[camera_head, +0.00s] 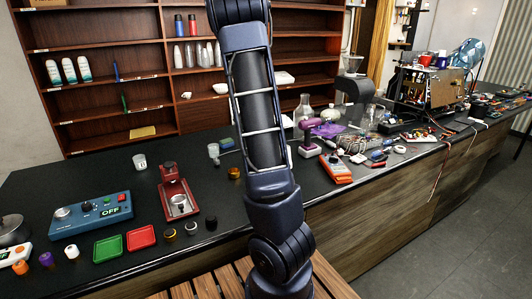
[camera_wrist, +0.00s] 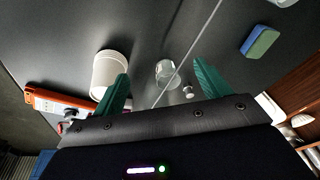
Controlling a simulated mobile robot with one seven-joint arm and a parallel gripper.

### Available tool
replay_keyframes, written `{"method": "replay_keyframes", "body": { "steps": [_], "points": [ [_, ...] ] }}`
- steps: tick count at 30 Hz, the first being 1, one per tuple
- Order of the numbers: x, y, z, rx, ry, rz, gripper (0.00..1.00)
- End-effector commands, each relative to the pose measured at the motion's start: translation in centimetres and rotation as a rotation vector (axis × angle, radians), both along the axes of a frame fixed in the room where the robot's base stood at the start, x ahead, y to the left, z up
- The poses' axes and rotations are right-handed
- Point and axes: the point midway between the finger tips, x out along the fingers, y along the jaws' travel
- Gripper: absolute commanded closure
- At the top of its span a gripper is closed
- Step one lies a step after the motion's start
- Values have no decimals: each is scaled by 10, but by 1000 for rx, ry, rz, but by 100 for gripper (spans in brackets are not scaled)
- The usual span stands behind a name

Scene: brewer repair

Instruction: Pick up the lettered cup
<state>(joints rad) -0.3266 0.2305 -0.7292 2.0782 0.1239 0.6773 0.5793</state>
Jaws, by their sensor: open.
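My gripper (camera_wrist: 162,68) is open in the wrist view, with two green fingers spread apart and nothing held. A white cup (camera_wrist: 108,70) stands by the left finger, which partly covers it. A small clear glass (camera_wrist: 166,74) shows between the fingers, farther off on the dark counter. I can make out no letters on either, so I cannot tell which is the lettered cup. In the head view, a small clear cup (camera_head: 140,162) stands at the left of the counter and another (camera_head: 213,150) nearer the arm. My gripper is outside that view.
The dark counter (camera_head: 110,173) holds a blue OFF box (camera_head: 90,216), a red machine (camera_head: 178,195), green (camera_head: 108,247) and red (camera_head: 141,238) trays, and an orange meter (camera_head: 335,168). The wrist view shows an orange device (camera_wrist: 55,98) and a blue-green sponge (camera_wrist: 260,42).

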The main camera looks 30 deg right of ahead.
Motion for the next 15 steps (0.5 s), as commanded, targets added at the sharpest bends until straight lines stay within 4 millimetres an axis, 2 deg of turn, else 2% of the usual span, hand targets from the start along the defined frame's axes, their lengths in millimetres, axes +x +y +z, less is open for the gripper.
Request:
{"method": "replay_keyframes", "body": {
  "steps": [7, 15],
  "points": [
    [36, -40, -25, -111, 7, -137, 24],
    [55, -62, -33, -186, -6, -207, 24]
  ]
}}
